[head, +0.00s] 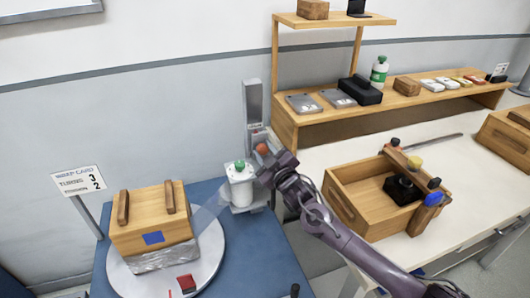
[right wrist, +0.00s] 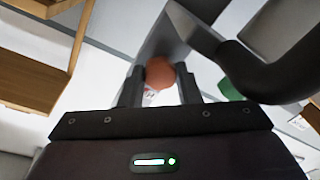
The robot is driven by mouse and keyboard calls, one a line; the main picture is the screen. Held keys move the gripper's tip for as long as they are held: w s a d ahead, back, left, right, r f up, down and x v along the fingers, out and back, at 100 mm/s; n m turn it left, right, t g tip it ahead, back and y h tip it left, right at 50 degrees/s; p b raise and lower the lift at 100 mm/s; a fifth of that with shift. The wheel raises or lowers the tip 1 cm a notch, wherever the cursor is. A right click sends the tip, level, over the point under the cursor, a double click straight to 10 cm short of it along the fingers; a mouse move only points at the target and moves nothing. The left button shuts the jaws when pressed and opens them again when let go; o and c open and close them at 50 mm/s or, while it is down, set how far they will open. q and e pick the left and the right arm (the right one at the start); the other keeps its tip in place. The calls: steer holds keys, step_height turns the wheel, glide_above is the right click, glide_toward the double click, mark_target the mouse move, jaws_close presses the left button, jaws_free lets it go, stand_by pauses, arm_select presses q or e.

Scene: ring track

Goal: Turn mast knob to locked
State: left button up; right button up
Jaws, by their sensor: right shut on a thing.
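The mast (head: 252,105) is a grey upright post behind the blue table's back edge. Its knob (head: 262,148) is a small orange-red ball on the mast's lower front. My right gripper (head: 268,160) reaches it from the lower right. In the right wrist view the orange knob (right wrist: 160,72) sits between the two dark fingers of my right gripper (right wrist: 160,88), which are shut on it. A small printed label shows partly behind the knob; I cannot read it or tell the knob's setting. My left gripper is not in view.
A white film roll with a green top (head: 239,185) stands left of my right gripper, with film stretching to a wooden box (head: 150,222) on a round turntable (head: 212,262). An open wooden crate (head: 345,200) with tools stands on the white table at right.

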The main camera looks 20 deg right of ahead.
steer(key=m, duration=0.3)
steer(key=shift+f+m, duration=0.1)
steer(key=shift+m, duration=0.2)
steer(key=m, duration=0.4)
steer(key=shift+t, duration=0.4)
steer(key=m+h, duration=0.1)
steer(key=m, duration=0.3)
steer(key=shift+m+t+h+p, duration=0.3)
steer(key=shift+m+h+p, duration=0.1)
steer(key=shift+m, duration=1.9)
steer(key=o, duration=1)
steer(key=shift+c, duration=0.2)
